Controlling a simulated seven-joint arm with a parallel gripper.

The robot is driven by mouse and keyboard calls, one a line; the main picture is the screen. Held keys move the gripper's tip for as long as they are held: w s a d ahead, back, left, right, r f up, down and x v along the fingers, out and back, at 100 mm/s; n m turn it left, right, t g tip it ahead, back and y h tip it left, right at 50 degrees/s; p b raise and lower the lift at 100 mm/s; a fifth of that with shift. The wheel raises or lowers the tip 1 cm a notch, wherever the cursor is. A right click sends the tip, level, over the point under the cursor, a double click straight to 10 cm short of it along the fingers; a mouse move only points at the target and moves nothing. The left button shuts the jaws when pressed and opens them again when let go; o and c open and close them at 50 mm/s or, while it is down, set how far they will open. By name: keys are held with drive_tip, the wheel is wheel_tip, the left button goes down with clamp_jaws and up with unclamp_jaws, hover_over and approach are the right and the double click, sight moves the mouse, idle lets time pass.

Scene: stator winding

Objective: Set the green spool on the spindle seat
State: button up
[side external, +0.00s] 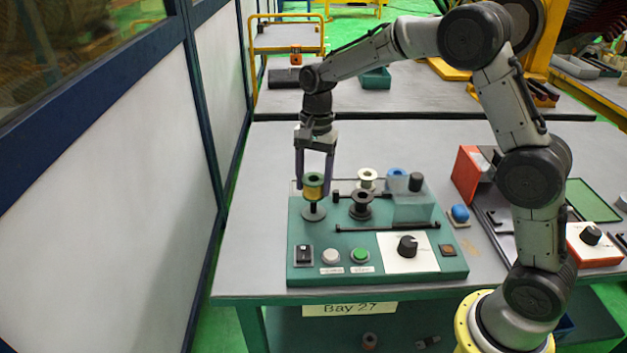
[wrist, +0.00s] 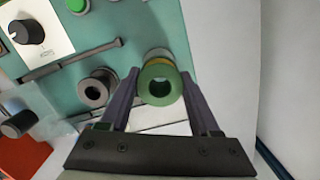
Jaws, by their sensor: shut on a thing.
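The green spool (side external: 314,188), with yellow winding below its green top flange, is upright between the two fingers of my gripper (side external: 314,180). My gripper is shut on it at the left of the teal panel. The spindle seat (side external: 314,213), a dark round base with a short post, is directly under the spool; I cannot tell whether the spool rests on it. In the wrist view the green spool (wrist: 160,73) shows its open centre hole between the fingertips (wrist: 160,82). It hides most of the seat there.
A dark grey spool (side external: 361,205) stands just right of the seat, with a pale spool (side external: 367,178) behind it. A clear cover (side external: 413,208) and a dial (side external: 407,246) are further right. A rocker switch (side external: 304,255) and a green button (side external: 360,255) are in front.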

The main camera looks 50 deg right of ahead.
sight(313, 196)
drive_tip(key=shift+f, duration=0.5)
drive_tip(key=shift+f, duration=0.35)
drive_tip(key=shift+f, duration=0.45)
drive_tip(key=shift+f, duration=0.35)
drive_tip(key=shift+f, duration=0.65)
idle(0.6)
drive_tip(key=o, duration=1.4)
drive_tip(key=shift+o, duration=0.4)
drive_tip(key=shift+r, duration=0.1)
